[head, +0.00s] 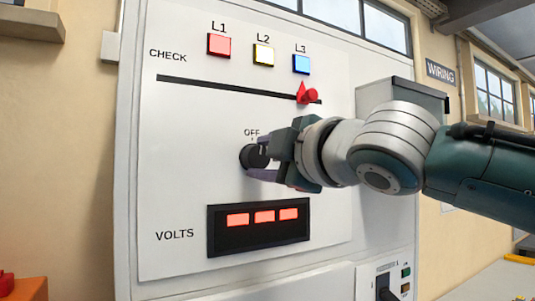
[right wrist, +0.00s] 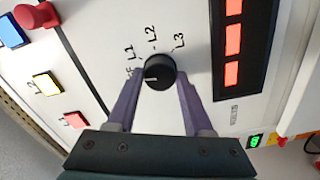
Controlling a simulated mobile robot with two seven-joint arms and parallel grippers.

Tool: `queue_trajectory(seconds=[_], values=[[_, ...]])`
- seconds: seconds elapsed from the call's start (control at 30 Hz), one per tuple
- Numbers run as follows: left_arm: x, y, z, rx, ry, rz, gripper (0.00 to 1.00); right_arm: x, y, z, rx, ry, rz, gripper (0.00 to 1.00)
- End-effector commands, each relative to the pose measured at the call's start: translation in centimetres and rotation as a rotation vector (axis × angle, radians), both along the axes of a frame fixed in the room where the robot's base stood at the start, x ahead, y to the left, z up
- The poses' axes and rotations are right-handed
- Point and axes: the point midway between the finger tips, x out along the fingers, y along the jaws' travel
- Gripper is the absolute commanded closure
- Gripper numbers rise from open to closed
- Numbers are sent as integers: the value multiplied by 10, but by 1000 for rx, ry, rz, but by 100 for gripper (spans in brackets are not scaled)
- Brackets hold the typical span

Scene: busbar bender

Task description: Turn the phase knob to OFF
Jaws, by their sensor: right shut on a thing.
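The black phase knob (head: 252,157) is on the white panel, under the OFF label, in the head view. It also shows in the right wrist view (right wrist: 159,70), with L1, L2 and L3 printed around it and the OFF label partly hidden by a finger. A short white mark on the knob points left in that view, roughly toward the OFF side. My right gripper (head: 266,161) is shut on the knob, its purple fingers (right wrist: 159,84) on either side. My left gripper is not in view.
Above the knob are a slot with a red slider (head: 307,94) and red, yellow and blue squares, the yellow one (head: 263,55) in the middle. Below is the VOLTS display (head: 258,228) with three lit red windows. A grey box (head: 402,92) sticks out behind my right arm.

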Motion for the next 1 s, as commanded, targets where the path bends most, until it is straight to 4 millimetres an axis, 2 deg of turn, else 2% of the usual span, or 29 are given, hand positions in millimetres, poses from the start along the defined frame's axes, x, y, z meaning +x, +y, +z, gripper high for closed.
queue_trajectory(seconds=[0.33, 0.87, 0.9, 1.0], values=[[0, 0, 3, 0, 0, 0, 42, 0, 0, 0, -113, -64, -1, 100], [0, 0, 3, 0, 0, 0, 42, 0, 0, -1, -133, -75, -1, 100], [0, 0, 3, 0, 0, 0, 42, 0, 0, -1, -133, -75, -1, 44], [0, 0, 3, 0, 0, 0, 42, 0, 0, -1, -132, -75, -1, 33]])
